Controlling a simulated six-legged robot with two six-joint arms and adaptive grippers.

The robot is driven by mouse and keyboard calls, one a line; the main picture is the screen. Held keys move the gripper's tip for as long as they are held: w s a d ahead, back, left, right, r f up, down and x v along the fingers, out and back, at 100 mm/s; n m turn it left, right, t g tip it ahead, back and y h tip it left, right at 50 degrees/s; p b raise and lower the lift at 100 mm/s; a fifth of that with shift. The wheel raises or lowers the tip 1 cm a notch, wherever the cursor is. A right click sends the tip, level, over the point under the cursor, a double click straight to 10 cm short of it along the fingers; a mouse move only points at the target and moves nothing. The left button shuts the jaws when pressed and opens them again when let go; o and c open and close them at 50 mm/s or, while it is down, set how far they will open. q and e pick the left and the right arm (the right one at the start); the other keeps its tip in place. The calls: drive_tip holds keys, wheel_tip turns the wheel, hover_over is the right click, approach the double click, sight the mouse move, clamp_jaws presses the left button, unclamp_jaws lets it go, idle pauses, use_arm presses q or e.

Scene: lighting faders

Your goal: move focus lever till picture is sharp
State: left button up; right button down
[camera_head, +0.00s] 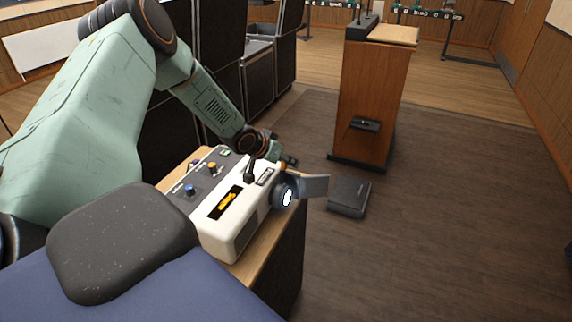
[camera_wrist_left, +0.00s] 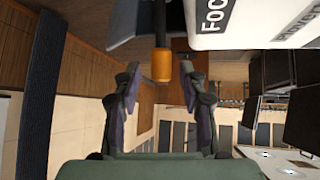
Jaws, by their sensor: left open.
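A white projector (camera_head: 245,195) stands on a wood-topped stand, with a lit round lens (camera_head: 285,194) at its right end. The focus lever's orange tip (camera_wrist_left: 162,65) hangs on a dark stem in the left wrist view, close to the FOCUS lettering, partly cut off (camera_wrist_left: 213,14). My left gripper (camera_wrist_left: 160,76) is open, with one finger on each side of the orange tip. I see gaps between the tip and both fingers. In the head view my left gripper (camera_head: 289,162) is small and partly hidden behind the projector, near its lens end. My right gripper is out of view.
A blue knob (camera_head: 191,190) and an orange knob (camera_head: 212,168) sit on the projector's top panel. A grey flap (camera_head: 314,186) sticks out by the lens. A dark box (camera_head: 349,196) lies on the floor near a wooden lectern (camera_head: 372,95).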

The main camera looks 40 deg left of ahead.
use_arm(q)
drive_tip(key=shift+w+a+f, duration=0.15)
drive_tip(key=shift+w+f, duration=0.15)
drive_tip(key=shift+f, duration=0.1)
drive_tip(key=shift+s+r, duration=0.1)
drive_tip(key=shift+r, duration=0.1)
drive_tip(key=shift+c, duration=1.2)
drive_tip(key=c, duration=0.5)
clamp_jaws()
